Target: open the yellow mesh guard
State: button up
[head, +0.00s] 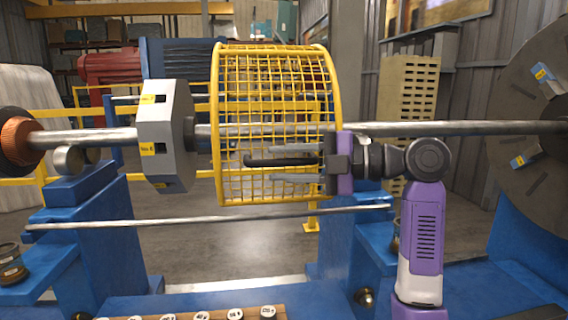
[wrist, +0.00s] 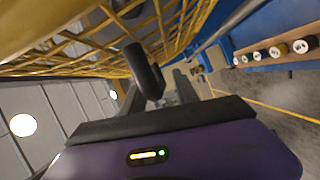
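The yellow mesh guard (head: 232,75) is a curved cage standing in front of the shaft, with its lower edge below the shaft line. A black bar handle (head: 255,161) runs level across its front. The handle also shows close up in the wrist view (wrist: 146,72), with the mesh (wrist: 180,28) beyond it. My gripper (head: 272,168) reaches in from the right at handle height. Its grey fingers look spread above and below the handle, with gaps showing. Whether either finger touches the handle I cannot tell.
The steel shaft (head: 440,128) runs across the scene, carrying a grey hexagonal disc (head: 168,120) left of the guard. Blue stands (head: 90,205) rise at both sides, joined by a thin rod (head: 215,218). A large dark disc (head: 520,110) is at far right. Round labelled pieces (head: 235,313) line the front.

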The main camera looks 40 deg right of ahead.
jog(key=shift+b+v, duration=0.5)
jog(key=shift+v, duration=3.4)
